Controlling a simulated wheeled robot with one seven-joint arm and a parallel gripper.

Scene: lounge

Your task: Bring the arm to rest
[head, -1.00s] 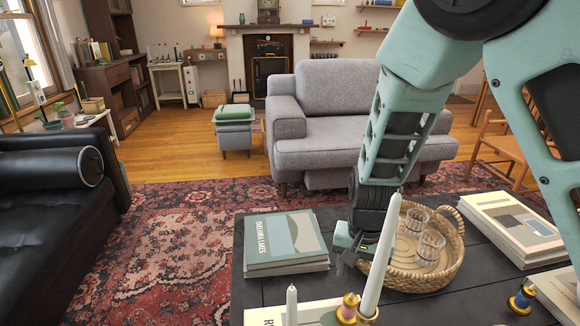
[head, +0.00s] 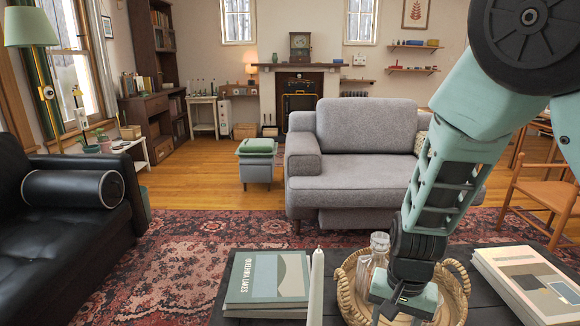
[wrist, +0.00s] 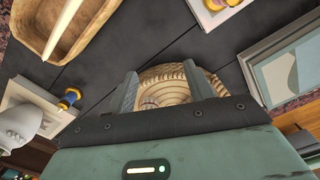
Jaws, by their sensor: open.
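My gripper (head: 390,312) hangs at the lower end of the green arm, over the woven tray (head: 350,288) on the dark table, in the head view. The wrist view shows its two fingers (wrist: 160,82) spread apart with nothing held between them. The woven tray's coils (wrist: 165,74) show behind the fingers there. In the head view the wrist hides part of the tray and its contents. Clear glassware (head: 376,252) stands in the tray, just left of my wrist.
The lake-cover books (head: 268,282) lie left of the tray and another stack (head: 528,283) right of it. A white candle (head: 316,285) stands in front. The wrist view shows a wooden bowl (wrist: 40,50). A grey armchair (head: 360,150) stands behind the table.

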